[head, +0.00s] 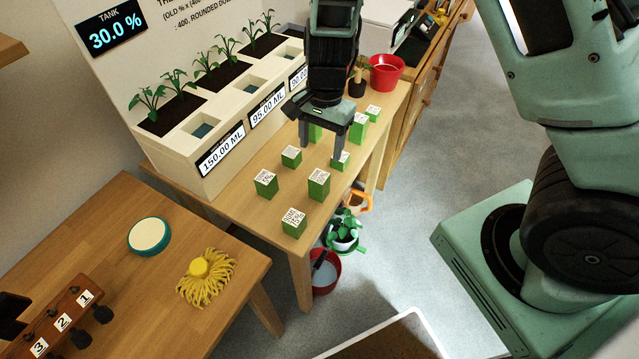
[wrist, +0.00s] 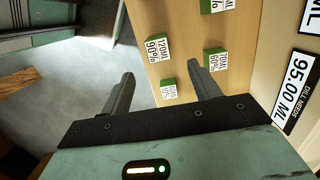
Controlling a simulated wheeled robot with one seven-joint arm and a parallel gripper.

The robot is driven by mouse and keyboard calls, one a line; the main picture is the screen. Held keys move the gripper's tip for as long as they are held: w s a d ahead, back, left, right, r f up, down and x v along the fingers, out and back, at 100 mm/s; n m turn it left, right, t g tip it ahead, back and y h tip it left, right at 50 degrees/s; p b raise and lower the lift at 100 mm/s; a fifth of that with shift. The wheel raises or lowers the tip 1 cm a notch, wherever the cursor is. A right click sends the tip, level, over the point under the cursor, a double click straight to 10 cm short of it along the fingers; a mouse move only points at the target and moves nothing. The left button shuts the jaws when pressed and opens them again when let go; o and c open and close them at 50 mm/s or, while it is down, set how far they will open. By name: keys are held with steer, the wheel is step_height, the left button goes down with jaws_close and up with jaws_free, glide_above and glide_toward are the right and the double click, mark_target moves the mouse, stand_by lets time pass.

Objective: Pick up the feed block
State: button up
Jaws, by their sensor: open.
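Several green blocks with white labelled tops stand on the wooden bench; which one is the feed block I cannot tell. My gripper (head: 321,147) is open and points down above the bench among the blocks. One green block (head: 315,133) shows between its fingers in the head view, and another block (head: 341,161) is beside the right fingertip. In the wrist view, a small block (wrist: 169,89) lies between the open fingers (wrist: 160,76). Further off there are a block marked 120ML 90% (wrist: 158,48) and one marked 120ML 60% (wrist: 214,59). Nothing is held.
A white planter (head: 205,150) with seedlings and ML displays lines the bench's back. More blocks (head: 294,222) stand on the near bench (head: 240,205). A red pot (head: 387,72) stands at the far end. A nearer table holds a round teal-rimmed dish (head: 149,236) and yellow mop head (head: 205,278).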

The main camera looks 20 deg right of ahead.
steer(key=f, duration=0.7)
steer(key=s+f, duration=0.1)
steer(key=f, duration=0.2)
steer(key=shift+a+f+b, duration=0.3)
steer(key=shift+a+b, duration=0.05)
steer(key=shift+a, duration=0.05)
steer(key=c, duration=1.1)
step_height(320, 180, up, 10)
steer(key=shift+r+p, duration=0.1)
steer(key=shift+p, duration=0.55)
